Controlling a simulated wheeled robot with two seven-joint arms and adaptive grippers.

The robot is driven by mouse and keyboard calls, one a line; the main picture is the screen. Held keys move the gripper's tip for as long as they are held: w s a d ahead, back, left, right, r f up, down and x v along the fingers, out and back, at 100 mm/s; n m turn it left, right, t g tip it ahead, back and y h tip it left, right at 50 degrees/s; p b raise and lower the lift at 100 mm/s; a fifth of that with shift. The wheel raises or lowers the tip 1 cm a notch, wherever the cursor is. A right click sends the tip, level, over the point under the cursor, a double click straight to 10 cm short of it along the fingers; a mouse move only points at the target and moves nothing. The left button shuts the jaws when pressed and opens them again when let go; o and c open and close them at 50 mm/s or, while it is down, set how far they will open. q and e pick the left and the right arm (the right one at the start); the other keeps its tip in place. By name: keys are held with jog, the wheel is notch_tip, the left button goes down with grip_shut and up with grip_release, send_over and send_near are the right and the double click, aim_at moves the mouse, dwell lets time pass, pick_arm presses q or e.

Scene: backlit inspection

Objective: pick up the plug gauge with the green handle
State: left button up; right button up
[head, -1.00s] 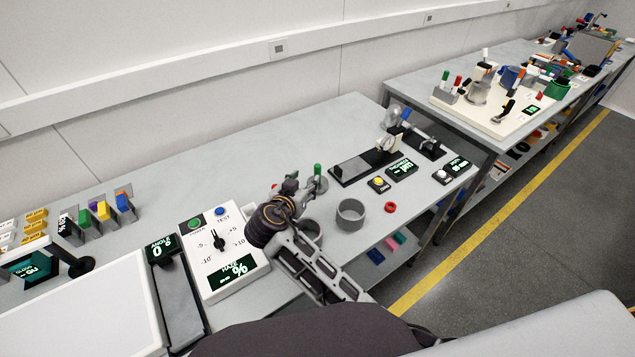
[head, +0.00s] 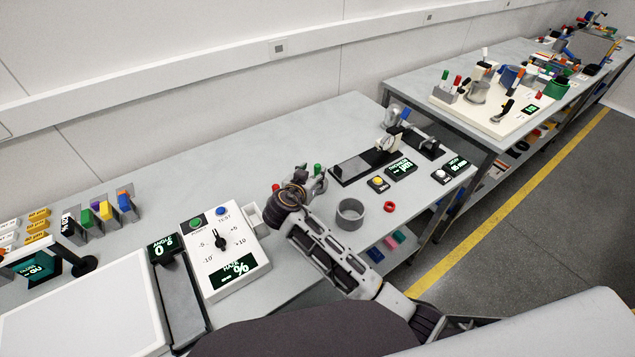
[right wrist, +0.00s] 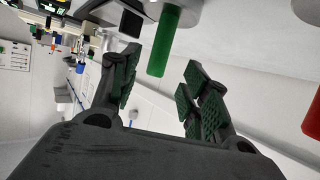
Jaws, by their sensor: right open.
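The plug gauge with the green handle (head: 318,169) stands upright toward the middle of the near bench, with its lower part largely hidden by my right gripper. My right gripper (head: 308,184) is open and empty right beside it. In the right wrist view the green handle (right wrist: 165,42) hangs into the picture from a grey metal body at the top. Its end lies between the tips of my open right gripper (right wrist: 162,68), with gaps to both fingers. My left gripper is not in view.
A red handle (right wrist: 312,115) shows at the right edge of the wrist view; a red tip (head: 276,187) shows left of my gripper. A white dial box (head: 232,262) stands front left.

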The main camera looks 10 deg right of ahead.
aim_at(316, 170)
jog(key=shift+w+d, duration=0.1)
jog(key=shift+p+x, duration=0.5)
jog(key=shift+x, duration=0.45)
jog(key=shift+p+x, duration=0.3)
jog(key=shift+x, duration=1.25)
jog(key=shift+d, duration=0.15)
grip_shut()
